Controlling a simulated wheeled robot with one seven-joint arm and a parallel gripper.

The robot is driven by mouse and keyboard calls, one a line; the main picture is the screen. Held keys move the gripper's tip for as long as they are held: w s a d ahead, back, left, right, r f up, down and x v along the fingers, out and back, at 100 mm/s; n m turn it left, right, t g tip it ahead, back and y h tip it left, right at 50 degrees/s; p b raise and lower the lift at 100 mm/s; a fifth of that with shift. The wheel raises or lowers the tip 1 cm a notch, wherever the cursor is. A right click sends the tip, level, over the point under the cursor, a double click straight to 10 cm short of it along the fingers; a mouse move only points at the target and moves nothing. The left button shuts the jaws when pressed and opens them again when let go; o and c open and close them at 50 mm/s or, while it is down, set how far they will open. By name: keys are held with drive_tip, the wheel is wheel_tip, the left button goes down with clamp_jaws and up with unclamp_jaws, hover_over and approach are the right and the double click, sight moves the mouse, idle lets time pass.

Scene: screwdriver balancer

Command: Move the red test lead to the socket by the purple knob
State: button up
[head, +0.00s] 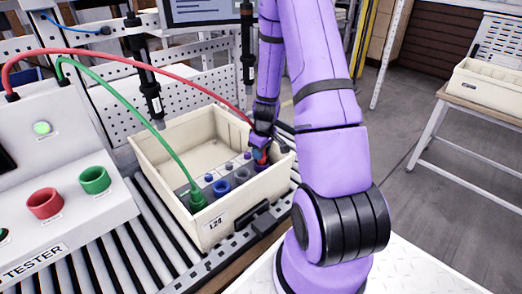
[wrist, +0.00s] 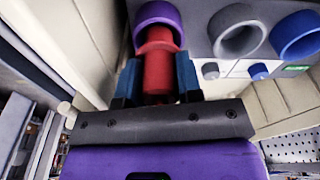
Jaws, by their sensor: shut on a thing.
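My gripper (wrist: 158,85) is shut on the red plug (wrist: 158,68) of the red test lead (head: 130,55). The plug's front end is at the purple ring socket (wrist: 157,14) and overlaps its lower rim. I cannot tell whether it is seated inside. In the head view, my gripper (head: 262,152) is over the far right end of the socket panel in the cream bin (head: 185,150). My gripper and arm partly hide that end. The small knob by the purple socket is hidden in the wrist view.
A grey ring socket (wrist: 238,30) and a blue ring socket (wrist: 297,35) sit beside the purple one. A green lead (head: 125,105) ends in a green plug (head: 198,199) at the panel's near end. The tester (head: 75,140) stands left. Black hanging tools (head: 148,80) are behind the bin.

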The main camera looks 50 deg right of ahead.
drive_tip(key=shift+f, duration=1)
drive_tip(key=o, duration=1.1)
drive_tip(key=shift+s, duration=0.1)
drive_tip(key=r, duration=0.7)
drive_tip(key=s+r, duration=0.1)
drive_tip(key=r, duration=0.3)
drive_tip(key=shift+d, duration=0.15)
